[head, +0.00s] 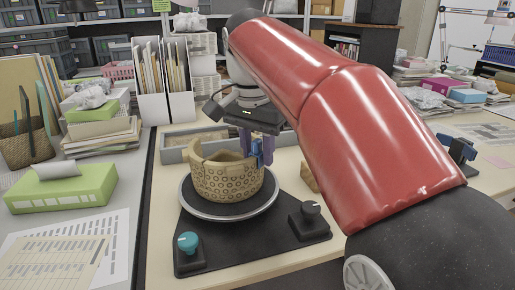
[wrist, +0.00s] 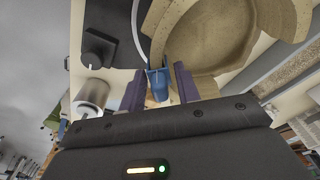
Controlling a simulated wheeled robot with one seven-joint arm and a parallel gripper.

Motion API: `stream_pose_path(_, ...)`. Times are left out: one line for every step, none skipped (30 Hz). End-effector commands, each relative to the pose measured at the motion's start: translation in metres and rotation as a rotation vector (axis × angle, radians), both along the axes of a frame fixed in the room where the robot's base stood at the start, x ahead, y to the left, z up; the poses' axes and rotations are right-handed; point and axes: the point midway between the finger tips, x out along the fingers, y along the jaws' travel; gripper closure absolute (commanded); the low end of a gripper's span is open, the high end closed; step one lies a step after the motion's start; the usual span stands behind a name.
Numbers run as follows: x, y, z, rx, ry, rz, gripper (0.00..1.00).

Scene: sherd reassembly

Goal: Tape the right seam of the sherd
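The tan sherd vessel (head: 228,183), with a dimpled outer wall and uneven rim, stands on a round turntable (head: 232,214). It also shows from above in the wrist view (wrist: 205,35). My gripper (head: 262,150) points down at the vessel's right rear rim. In the wrist view, my gripper (wrist: 160,88) has its two purple fingers on either side of a small blue piece (wrist: 158,84), seemingly tape, close to the vessel wall. I cannot tell whether the blue piece touches the wall. The right seam is not clearly visible.
The black turntable base carries a teal knob (head: 188,243) and a black knob (head: 311,210). A small tan block (head: 309,177) lies right of the turntable. A black stand with a blue part (head: 460,152) is farther right. A grey tray (head: 180,145) is behind; a green tissue box (head: 62,188) is left.

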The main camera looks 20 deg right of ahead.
Motion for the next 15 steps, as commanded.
stream_pose_path(0.0,0.0,0.0,0.0,0.0,0.0,0.61)
stream_pose_path(0.0,0.0,0.0,0.0,0.0,0.0,0.57)
stream_pose_path(0.0,0.0,0.0,0.0,0.0,0.0,0.54)
stream_pose_path(0.0,0.0,0.0,0.0,0.0,0.0,0.54)
stream_pose_path(0.0,0.0,0.0,0.0,0.0,0.0,0.54)
stream_pose_path(0.0,0.0,0.0,0.0,0.0,0.0,0.54)
stream_pose_path(0.0,0.0,0.0,0.0,0.0,0.0,0.54)
stream_pose_path(0.0,0.0,0.0,0.0,0.0,0.0,0.54)
stream_pose_path(0.0,0.0,0.0,0.0,0.0,0.0,0.54)
stream_pose_path(0.0,0.0,0.0,0.0,0.0,0.0,0.54)
stream_pose_path(0.0,0.0,0.001,0.0,0.0,0.0,0.54)
stream_pose_path(0.0,0.0,0.003,0.0,0.0,0.0,0.54)
stream_pose_path(0.0,0.0,0.006,0.0,0.0,0.0,0.54)
stream_pose_path(0.0,0.001,0.009,0.0,-0.001,0.0,0.54)
stream_pose_path(0.0,0.001,0.015,0.001,-0.002,0.0,0.54)
